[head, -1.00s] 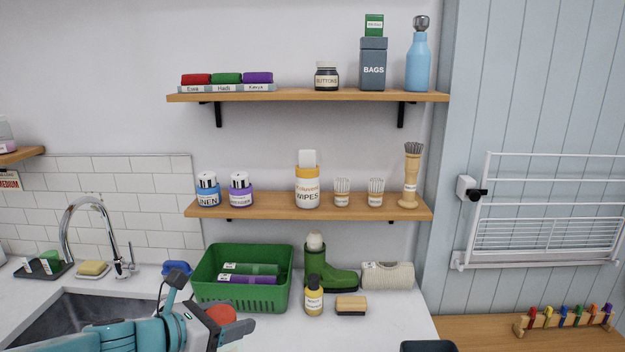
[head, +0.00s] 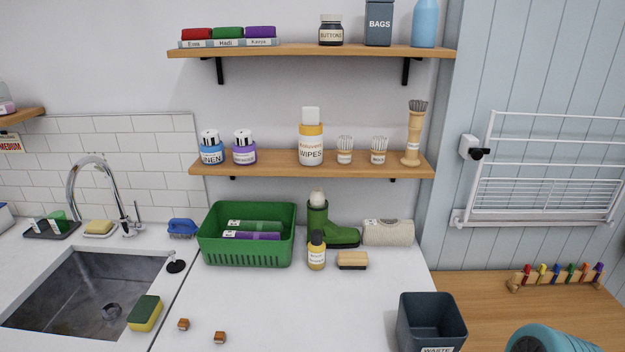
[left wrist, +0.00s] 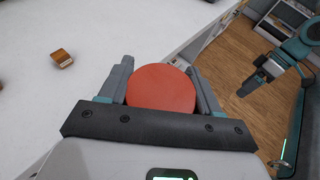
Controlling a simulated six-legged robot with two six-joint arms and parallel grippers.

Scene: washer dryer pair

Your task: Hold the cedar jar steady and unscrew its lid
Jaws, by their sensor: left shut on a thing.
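In the left wrist view, my left gripper (left wrist: 161,80) is shut on a round red-topped object (left wrist: 161,90), which sits between its two fingers. Only its smooth red top shows; its sides and any label are hidden, so I cannot confirm that it is the cedar jar. My right gripper (left wrist: 256,82) shows at the upper right of the left wrist view, apart from the red object, over the wooden floor. Its fingers look spread and empty. Neither gripper shows in the head view; part of my teal right arm shows at its lower right.
Two small wooden blocks (head: 183,324) lie on the white counter (head: 285,300). The sink (head: 75,295) is on the left, with a sponge (head: 145,313) at its edge. A green basket (head: 246,252) stands at the back and a dark waste bin (head: 432,320) at the right.

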